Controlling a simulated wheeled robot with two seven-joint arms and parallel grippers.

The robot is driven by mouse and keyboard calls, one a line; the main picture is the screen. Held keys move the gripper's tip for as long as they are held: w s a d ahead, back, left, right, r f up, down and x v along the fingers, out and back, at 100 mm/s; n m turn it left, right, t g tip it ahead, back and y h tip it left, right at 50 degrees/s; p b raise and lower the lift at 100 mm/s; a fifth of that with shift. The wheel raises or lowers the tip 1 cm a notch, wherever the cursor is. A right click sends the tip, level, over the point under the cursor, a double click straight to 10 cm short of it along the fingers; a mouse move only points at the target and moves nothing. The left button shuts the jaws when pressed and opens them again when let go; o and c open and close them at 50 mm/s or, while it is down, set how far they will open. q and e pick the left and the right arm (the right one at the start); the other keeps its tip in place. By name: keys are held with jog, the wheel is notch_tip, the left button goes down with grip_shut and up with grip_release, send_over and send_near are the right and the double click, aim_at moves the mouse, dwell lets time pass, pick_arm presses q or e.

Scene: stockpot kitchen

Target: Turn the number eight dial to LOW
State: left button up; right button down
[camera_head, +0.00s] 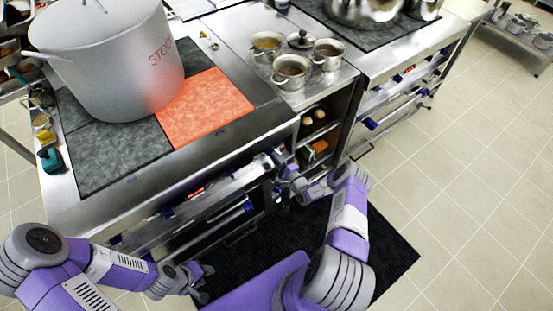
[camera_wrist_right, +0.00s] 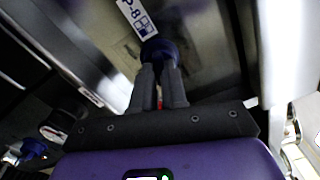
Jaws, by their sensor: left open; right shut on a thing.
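The number eight dial (camera_wrist_right: 158,47) is a dark blue knob on the steel front panel, just under a white label (camera_wrist_right: 138,18) that reads P-8. My right gripper (camera_wrist_right: 160,72) is shut on this dial in the right wrist view; its two dark fingers pinch the knob and hide its lower part. The dial's pointer and setting cannot be made out. In the head view my right gripper (camera_head: 284,172) is at the right end of the stove's front. My left gripper (camera_head: 204,282) is open and empty, low over the dark mat.
A large stockpot (camera_head: 115,65) stands on the hob beside a glowing red-orange plate (camera_head: 206,106). Small pots (camera_head: 291,72) stand on the counter to the right. A rail (camera_head: 205,200) runs along the stove's front. Another blue knob (camera_wrist_right: 32,148) shows at lower left in the wrist view.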

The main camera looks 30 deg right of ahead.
jog(key=c, duration=1.2)
grip_release()
jog(key=shift+o, duration=0.2)
jog(key=s+p, duration=0.1)
jog(key=s, duration=0.6)
jog(key=shift+s+d, duration=0.3)
jog(key=shift+d, duration=0.05)
